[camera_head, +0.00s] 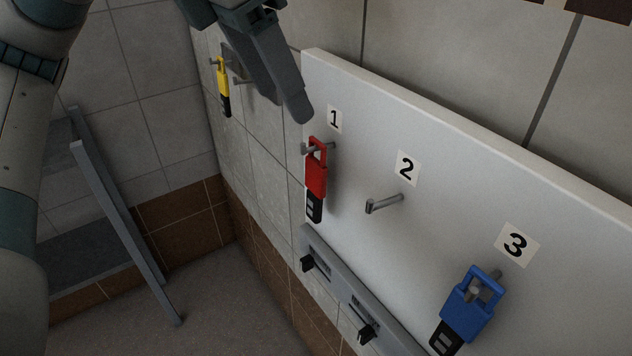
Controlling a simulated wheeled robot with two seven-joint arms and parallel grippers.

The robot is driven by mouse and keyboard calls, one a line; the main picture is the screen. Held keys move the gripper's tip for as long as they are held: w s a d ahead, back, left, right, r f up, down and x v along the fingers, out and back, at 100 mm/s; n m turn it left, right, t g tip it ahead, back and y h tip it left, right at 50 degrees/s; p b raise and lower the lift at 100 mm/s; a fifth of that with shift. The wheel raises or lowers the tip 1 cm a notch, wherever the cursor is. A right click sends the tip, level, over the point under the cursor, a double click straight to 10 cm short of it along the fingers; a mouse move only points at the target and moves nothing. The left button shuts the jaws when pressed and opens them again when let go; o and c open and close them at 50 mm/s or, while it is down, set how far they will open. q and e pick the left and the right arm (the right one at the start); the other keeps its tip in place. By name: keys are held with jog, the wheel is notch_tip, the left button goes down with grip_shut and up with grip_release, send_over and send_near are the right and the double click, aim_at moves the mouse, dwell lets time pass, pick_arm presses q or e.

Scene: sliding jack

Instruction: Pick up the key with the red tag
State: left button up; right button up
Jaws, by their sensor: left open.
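The key with the red tag (316,172) hangs on the peg under label 1, at the left end of the white board (420,140). Its tag is red with a loop on top, and its lower end is black. My left gripper (292,112) comes down from the top of the picture, just above and left of the red tag. It is open and apart from the tag, with nothing seen between its fingers. One finger largely hides the other. My right gripper is not in view.
Peg 2 (384,203) is empty. A blue-tagged key (471,304) hangs under label 3. A yellow-tagged key (223,86) hangs on the tiled wall further back. A grey strip (345,289) with black knobs runs below the board. A grey-framed stand (118,215) is at left.

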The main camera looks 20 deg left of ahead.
aim_at(309, 147)
pick_arm(q)
jog(key=p+x, duration=0.2)
jog(key=x, duration=0.6)
jog(key=shift+w+f, duration=0.1)
jog(key=shift+f, duration=0.1)
jog(key=shift+w+f+p, duration=0.25)
jog(key=shift+f+p, duration=0.25)
jog(key=shift+p, duration=0.45)
jog(key=p+x, duration=0.1)
jog(key=x, duration=0.1)
jog(key=shift+w+f+p, duration=0.2)
jog(key=shift+f+p, duration=0.15)
jog(key=shift+p, duration=0.05)
jog(key=shift+w+d+f, duration=0.15)
jog(key=shift+f, duration=0.45)
